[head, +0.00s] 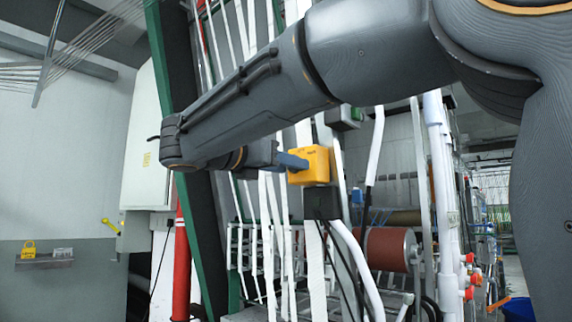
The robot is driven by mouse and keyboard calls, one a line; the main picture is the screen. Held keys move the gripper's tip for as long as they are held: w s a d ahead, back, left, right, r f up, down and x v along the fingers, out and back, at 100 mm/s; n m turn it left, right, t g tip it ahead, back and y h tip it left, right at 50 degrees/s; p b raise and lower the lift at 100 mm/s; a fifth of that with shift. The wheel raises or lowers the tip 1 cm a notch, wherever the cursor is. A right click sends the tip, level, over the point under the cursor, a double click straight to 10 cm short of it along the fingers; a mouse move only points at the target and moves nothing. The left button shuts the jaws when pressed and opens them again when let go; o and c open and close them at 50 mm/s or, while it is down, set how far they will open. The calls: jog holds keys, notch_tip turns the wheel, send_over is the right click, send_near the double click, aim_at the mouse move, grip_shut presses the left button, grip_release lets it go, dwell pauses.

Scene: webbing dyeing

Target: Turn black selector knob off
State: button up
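I cannot make out a black selector knob in the head view. A yellow box (316,164) is mounted on the machine frame near the middle, with a black box (322,203) just below it. My arm reaches in from the upper right and folds back at the left. My gripper (293,162), seen as a small blue-grey end, points right at the left face of the yellow box. It overlaps that face in the picture; I cannot tell whether it touches. Its fingers are too small to read as open or shut. Any knob on that face is hidden.
White webbing strips (317,270) hang below the boxes. A dark red roller (388,249) and white pipes (441,200) stand to the right. A red pipe (181,270) and a white cabinet (146,145) are at left. A yellow padlock (28,252) is on the left wall.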

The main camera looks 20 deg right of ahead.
jog(key=shift+c, duration=0.3)
jog(key=c, duration=1)
jog(key=shift+f+m, duration=0.1)
jog(key=shift+m, duration=0.3)
jog(key=shift+m+b, duration=2.95)
jog(key=shift+m, duration=1.05)
